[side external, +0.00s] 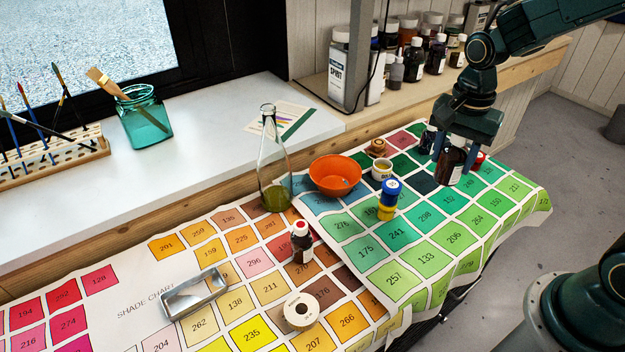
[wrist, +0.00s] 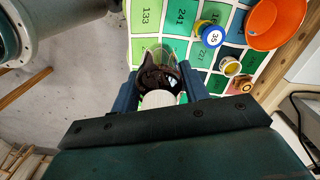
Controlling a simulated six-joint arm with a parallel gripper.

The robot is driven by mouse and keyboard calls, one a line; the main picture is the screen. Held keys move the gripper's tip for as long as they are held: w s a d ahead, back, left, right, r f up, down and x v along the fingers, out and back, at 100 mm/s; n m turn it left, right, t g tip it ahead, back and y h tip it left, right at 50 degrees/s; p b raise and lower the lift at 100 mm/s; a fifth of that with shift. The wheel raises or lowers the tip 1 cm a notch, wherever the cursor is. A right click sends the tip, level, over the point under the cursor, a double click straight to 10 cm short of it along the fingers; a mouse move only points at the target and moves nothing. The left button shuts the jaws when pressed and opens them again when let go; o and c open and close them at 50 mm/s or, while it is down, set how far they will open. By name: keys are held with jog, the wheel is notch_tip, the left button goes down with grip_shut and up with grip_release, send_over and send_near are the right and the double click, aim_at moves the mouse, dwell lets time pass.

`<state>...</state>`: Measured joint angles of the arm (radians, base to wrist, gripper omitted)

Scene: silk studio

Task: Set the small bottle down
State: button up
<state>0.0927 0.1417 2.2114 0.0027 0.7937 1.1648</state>
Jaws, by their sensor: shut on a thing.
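My gripper (side external: 454,152) is at the right end of the shade chart, fingers pointing down, shut on a small dark brown bottle (side external: 451,168) with a pale label. The bottle is upright over the green squares; I cannot tell whether its base touches the chart. In the wrist view the bottle (wrist: 158,76) is between the two fingers (wrist: 160,84), its white cap towards me. The shade chart (side external: 430,257) is a printed cloth of numbered colour squares. Another small bottle with a red cap (side external: 301,243) stands on the chart's middle.
Left of my gripper are a yellow-and-blue pot stack (side external: 388,199), a small white pot (side external: 381,169) and an orange bowl (side external: 335,176). Dark and red-capped containers stand close by the held bottle. A tall glass bottle (side external: 273,165) stands farther left. The front green squares are clear.

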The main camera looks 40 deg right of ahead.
jog(key=w+f+n, duration=0.2)
jog(key=w+n, duration=0.1)
jog(key=n, duration=0.1)
jog(key=w+a+f+n, duration=0.1)
jog(key=w+n, duration=0.3)
jog(key=w+a+f+n, duration=0.1)
jog(key=w+f+n, duration=0.1)
jog(key=w+n, duration=0.2)
jog(key=shift+w+a+f+n, duration=0.1)
jog(key=shift+a+f+n, duration=0.15)
jog(key=shift+f+n, duration=0.05)
jog(key=shift+w+a+f+n, duration=0.25)
jog(key=shift+w+f+n, duration=0.2)
jog(key=shift+w+n, duration=0.35)
jog(key=shift+s, duration=0.1)
jog(key=w+a+r+n, duration=0.1)
jog(key=a+r+n, duration=0.35)
jog(key=a, duration=0.25)
jog(key=w+a+r+n, duration=0.1)
jog(key=a+r+n, duration=0.2)
jog(key=a+n, duration=0.3)
jog(key=m, duration=0.1)
send_over(328, 232)
notch_tip(328, 232, down, 16)
jog(key=shift+f, duration=0.2)
jog(key=shift+f, duration=2.05)
